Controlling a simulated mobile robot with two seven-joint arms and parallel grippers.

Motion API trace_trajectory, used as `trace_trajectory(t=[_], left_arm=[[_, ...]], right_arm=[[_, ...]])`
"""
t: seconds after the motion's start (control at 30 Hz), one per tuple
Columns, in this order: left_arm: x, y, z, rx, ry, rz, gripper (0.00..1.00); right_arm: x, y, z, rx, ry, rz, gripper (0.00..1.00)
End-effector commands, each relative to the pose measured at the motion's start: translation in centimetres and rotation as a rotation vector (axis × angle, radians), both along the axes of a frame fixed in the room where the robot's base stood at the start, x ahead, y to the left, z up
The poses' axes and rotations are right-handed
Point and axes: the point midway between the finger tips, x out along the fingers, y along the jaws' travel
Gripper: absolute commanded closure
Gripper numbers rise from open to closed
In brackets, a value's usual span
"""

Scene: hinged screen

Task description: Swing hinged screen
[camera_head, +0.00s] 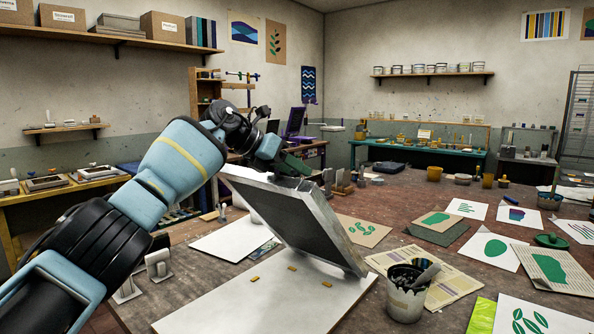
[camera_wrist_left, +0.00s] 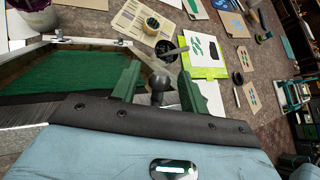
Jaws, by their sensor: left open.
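The hinged screen (camera_head: 305,222) has a pale metal frame and dark mesh. It stands tilted up over a white base board (camera_head: 265,305), its lower edge near the board's right side. My left gripper (camera_head: 292,164) is at the raised upper edge of the frame. In the left wrist view, the screen's green mesh (camera_wrist_left: 70,75) fills the left side. The green fingers of my left gripper (camera_wrist_left: 160,78) are apart, with a dark rounded knob (camera_wrist_left: 157,80) between them. I cannot tell whether the fingers touch it. My right gripper is not in view.
An ink pot (camera_head: 407,292) with a tool in it stands on newspaper (camera_head: 455,285) right of the screen. Printed sheets (camera_head: 490,250) cover the table's right side. A white sheet (camera_head: 232,240) lies behind the board. Shelves and side benches line the walls.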

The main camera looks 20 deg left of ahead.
Motion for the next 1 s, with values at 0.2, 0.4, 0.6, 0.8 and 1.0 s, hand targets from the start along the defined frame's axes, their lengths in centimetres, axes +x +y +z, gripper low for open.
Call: trace_trajectory(t=[0.2, 0.4, 0.6, 0.8, 1.0], left_arm=[[-1.9, 2.2, 2.1, 0.002, -0.005, 0.002, 0.56], [-3.3, 3.5, 3.3, 0.0, -0.003, 0.002, 0.56], [-3.6, 3.9, 3.7, -0.001, -0.002, 0.001, 0.56], [-3.6, 3.9, 3.7, -0.001, -0.002, 0.001, 0.56], [-3.6, 3.9, 3.7, -0.001, -0.002, 0.001, 0.56]], right_arm=[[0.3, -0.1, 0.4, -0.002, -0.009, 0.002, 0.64], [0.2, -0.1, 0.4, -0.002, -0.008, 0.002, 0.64], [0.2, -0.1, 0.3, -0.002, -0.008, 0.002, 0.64], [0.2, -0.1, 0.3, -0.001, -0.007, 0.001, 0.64], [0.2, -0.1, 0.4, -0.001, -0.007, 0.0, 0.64]])
